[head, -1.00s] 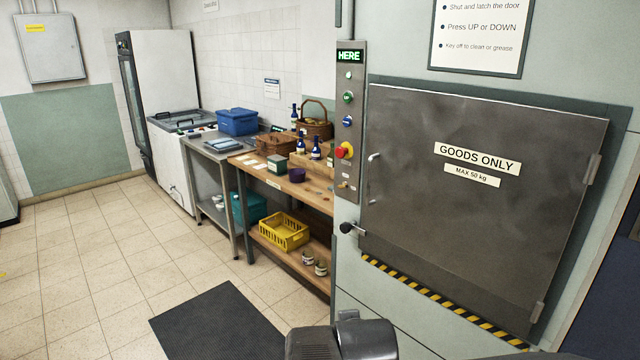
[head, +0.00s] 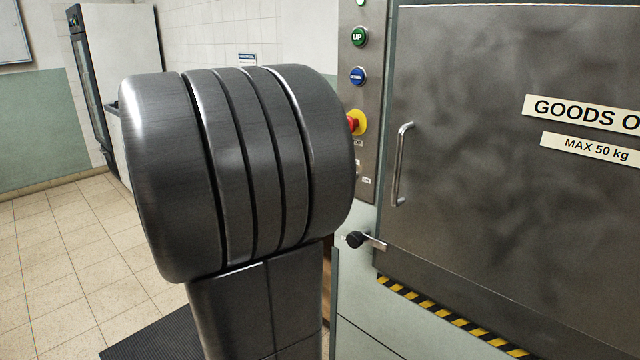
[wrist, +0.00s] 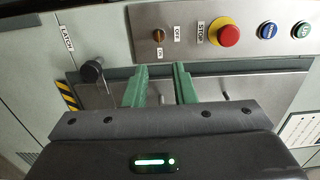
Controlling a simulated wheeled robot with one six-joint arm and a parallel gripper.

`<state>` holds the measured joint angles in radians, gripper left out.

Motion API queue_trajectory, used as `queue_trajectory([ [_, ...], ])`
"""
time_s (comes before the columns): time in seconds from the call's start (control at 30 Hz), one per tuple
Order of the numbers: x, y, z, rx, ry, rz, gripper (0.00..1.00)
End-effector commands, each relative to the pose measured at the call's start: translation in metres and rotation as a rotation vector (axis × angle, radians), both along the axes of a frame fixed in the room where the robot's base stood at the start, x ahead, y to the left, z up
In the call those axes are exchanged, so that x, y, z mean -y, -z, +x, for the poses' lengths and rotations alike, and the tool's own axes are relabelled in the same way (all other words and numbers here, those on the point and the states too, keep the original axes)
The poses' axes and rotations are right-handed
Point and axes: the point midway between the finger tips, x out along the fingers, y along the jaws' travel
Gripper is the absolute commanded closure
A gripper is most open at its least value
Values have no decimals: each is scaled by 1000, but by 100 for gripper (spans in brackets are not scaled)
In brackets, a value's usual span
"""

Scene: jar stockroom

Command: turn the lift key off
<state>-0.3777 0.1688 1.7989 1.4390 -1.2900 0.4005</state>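The lift key (wrist: 158,35) is a small orange-brown knob on the steel control panel (wrist: 210,18) in the wrist view. An OFF label (wrist: 178,33) is to its right and an ON label (wrist: 159,54) just below it. Which label the key points to is too small to tell. My gripper (wrist: 160,68) is open, with its two green fingers apart and nothing between them. Its fingertips are just below the key in the picture, apart from it. In the head view my arm hides the key and my gripper.
A red stop button (wrist: 229,36) on a yellow base sits right of the key, with a blue button (wrist: 267,30) beyond. A black latch knob (wrist: 91,70) sticks out at left. The closed steel door (head: 470,170) with its bar handle (head: 402,165) stands right of the panel.

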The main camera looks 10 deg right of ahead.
Motion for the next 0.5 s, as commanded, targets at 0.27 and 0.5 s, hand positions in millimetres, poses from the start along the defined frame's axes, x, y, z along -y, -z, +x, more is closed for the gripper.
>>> queue_trajectory([
  [0.27, 14, 3, 9, 8, 30, 19, 76],
  [0.5, 46, 3, 33, 6, 30, 18, 76],
])
